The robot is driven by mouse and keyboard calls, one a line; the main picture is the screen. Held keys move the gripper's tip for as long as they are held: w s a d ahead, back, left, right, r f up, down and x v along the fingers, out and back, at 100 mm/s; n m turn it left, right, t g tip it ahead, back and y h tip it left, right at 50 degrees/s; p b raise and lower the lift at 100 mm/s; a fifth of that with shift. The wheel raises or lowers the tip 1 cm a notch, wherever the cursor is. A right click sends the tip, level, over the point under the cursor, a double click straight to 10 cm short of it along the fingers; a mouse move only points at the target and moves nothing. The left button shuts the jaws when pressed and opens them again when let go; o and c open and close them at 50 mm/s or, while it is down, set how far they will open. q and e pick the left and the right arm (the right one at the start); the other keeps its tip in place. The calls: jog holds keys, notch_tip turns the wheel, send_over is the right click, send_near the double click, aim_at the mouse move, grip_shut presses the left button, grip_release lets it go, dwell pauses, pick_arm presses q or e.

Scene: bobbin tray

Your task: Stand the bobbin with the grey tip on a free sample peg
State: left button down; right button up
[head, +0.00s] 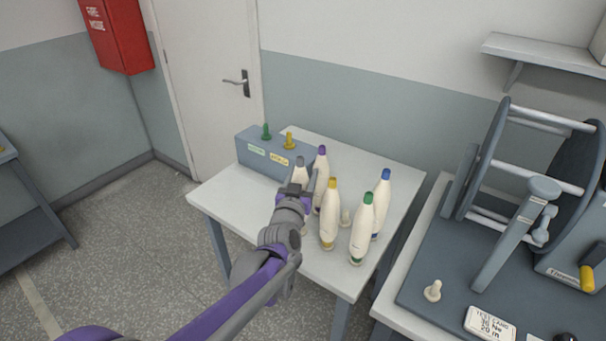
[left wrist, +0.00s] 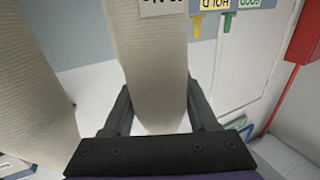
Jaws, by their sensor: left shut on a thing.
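The bobbin with the grey tip (head: 300,161) stands at the left of the group on the white table (head: 238,203). My left gripper (head: 301,188) is shut on this bobbin, and its arm hides most of the body in the head view. In the left wrist view the two dark fingers (left wrist: 160,95) sit on either side of the cream bobbin body (left wrist: 155,65). Another bare cream peg (head: 433,290) stands on the bench at right. My right gripper is out of view.
Bobbins with purple (head: 321,168), yellow (head: 329,220), green (head: 361,235) and blue (head: 382,200) tips stand close on the right. Behind is a grey box (head: 263,160) with a green and a yellow peg. The winding machine (head: 484,165) fills the right bench.

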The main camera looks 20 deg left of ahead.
pick_arm(q)
jog(key=shift+f+b, duration=0.6)
jog(key=shift+f, duration=0.5)
jog(key=shift+c, duration=0.5)
grip_release()
jog(key=shift+s, duration=0.1)
jog(key=s, duration=1)
jog(key=shift+s+d+b, duration=0.25)
jog(key=shift+s+b, duration=0.05)
jog(key=shift+b, duration=0.15)
jog(key=s+f+g+p, duration=0.1)
jog(key=s+f+g, duration=0.3)
jog(key=s, duration=0.4)
jog(key=s+f+g+p, duration=0.1)
jog(key=s+f+g, duration=0.3)
jog(key=s, duration=0.5)
jog(key=s+f+g+h+p, duration=0.1)
jog(key=s+f+g, duration=0.3)
jog(key=s, duration=0.5)
jog(key=shift+a+f+g, duration=0.3)
jog(key=shift+a+f, duration=0.15)
jog(key=shift+f, duration=0.3)
